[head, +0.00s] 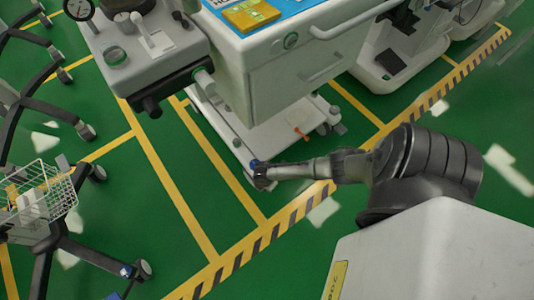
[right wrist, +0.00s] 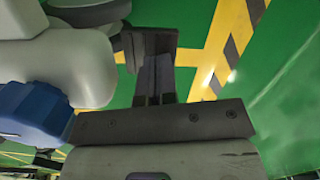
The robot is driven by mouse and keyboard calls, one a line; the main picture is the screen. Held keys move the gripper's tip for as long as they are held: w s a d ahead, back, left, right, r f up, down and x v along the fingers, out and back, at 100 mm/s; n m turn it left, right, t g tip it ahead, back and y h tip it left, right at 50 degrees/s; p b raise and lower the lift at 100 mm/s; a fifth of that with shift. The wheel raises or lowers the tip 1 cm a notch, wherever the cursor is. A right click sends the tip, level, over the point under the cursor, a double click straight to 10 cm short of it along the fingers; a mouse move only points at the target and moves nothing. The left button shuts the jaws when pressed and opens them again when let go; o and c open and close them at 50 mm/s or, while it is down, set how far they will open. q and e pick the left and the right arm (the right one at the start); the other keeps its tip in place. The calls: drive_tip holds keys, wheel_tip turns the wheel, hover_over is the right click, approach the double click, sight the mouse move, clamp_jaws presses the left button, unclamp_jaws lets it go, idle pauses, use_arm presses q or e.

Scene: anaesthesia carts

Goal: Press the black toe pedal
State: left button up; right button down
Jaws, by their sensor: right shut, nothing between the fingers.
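My right gripper (head: 264,175) is shut and empty, low at the front corner of the cart's white base (head: 226,138). In the right wrist view its closed fingers (right wrist: 154,80) point away from the camera. A dark flat piece (right wrist: 150,42) lies at their far end, beside the pale base. I cannot tell whether it is the black toe pedal or part of the fingertips, nor whether there is contact. A blue part (head: 253,163) shows beside the fingertips; a large blue part is also close in the right wrist view (right wrist: 35,112). My left gripper is not in view.
The cart's drawer body (head: 300,75) overhangs the base. A neighbouring machine with a black plate (head: 391,62) on its base stands at the upper right. Wheeled stands and a wire basket (head: 40,200) are at the left. Green floor with yellow lines (head: 170,195) is clear between.

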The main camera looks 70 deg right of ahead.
drive_tip(key=shift+f+b, duration=0.55)
drive_tip(key=shift+f, duration=0.3)
drive_tip(key=shift+s+d+f, duration=0.1)
drive_tip(key=shift+s+f, duration=0.05)
drive_tip(key=shift+s, duration=0.3)
drive_tip(key=shift+w+a+r+p, duration=0.25)
drive_tip(key=shift+a+p, duration=0.15)
drive_tip(key=shift+p, duration=0.05)
use_arm(q)
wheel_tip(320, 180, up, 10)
drive_tip(key=p, duration=1.1)
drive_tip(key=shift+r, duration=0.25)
use_arm(e)
drive_tip(key=w+a+r, duration=0.1)
drive_tip(key=a+r, duration=0.3)
drive_tip(key=r, duration=1)
drive_tip(key=shift+w+a, duration=0.2)
drive_tip(key=shift+w, duration=0.15)
drive_tip(key=shift+r, duration=0.1)
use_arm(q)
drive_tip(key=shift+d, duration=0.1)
